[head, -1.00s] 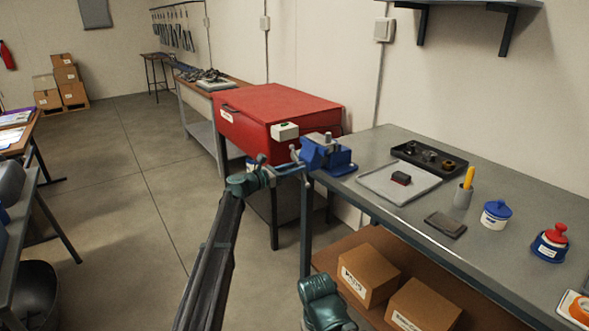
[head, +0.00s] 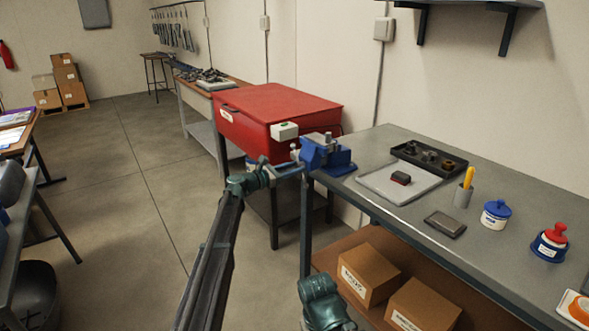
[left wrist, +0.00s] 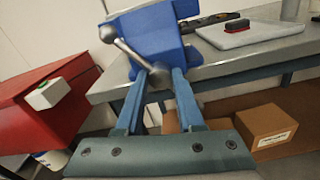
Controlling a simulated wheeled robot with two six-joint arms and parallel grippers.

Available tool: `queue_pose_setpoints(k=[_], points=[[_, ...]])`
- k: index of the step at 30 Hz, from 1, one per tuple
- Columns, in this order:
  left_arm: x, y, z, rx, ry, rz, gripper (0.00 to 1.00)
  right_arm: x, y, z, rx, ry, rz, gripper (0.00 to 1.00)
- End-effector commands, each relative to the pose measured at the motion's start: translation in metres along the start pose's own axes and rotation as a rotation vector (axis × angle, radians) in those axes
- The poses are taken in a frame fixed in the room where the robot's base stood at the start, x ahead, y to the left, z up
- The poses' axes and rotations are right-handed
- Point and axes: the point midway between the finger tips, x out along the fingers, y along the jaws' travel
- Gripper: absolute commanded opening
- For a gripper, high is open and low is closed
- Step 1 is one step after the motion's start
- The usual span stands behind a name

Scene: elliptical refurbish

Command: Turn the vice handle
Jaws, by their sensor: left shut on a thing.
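The blue vice (head: 338,158) is mounted at the left end of the grey workbench. Its grey bar handle (left wrist: 128,51) with ball ends shows at the vice's front in the left wrist view, slanting from upper left to lower right. My left gripper (head: 298,165) reaches in from the left at the vice's front. In the left wrist view its two blue fingers (left wrist: 158,75) are shut around the handle's lower end, one on each side. The lower ball end is partly hidden between the fingers.
A red cabinet (head: 285,105) stands beside the vice. Cardboard boxes (head: 368,272) lie on the shelf below. Open floor is at left.

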Motion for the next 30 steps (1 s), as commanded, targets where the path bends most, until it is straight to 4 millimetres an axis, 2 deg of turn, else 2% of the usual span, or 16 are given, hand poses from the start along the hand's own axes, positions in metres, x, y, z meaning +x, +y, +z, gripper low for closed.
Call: queue_pose_setpoints(k=[1, 30], points=[[0.0, 0.0046, 0.001, 0.035, -0.004, 0.009, 0.0, -0.0006, 0.0001, 0.0, 0.0, 0.0, 0.0, 0.5], [0.0009, 0.0035, 0.0015, 0.952, 0.0, 0.01, 0.0, -0.0007, 0.0001, 0.0001, 0.0, 0.0, 0.0, 0.5]])
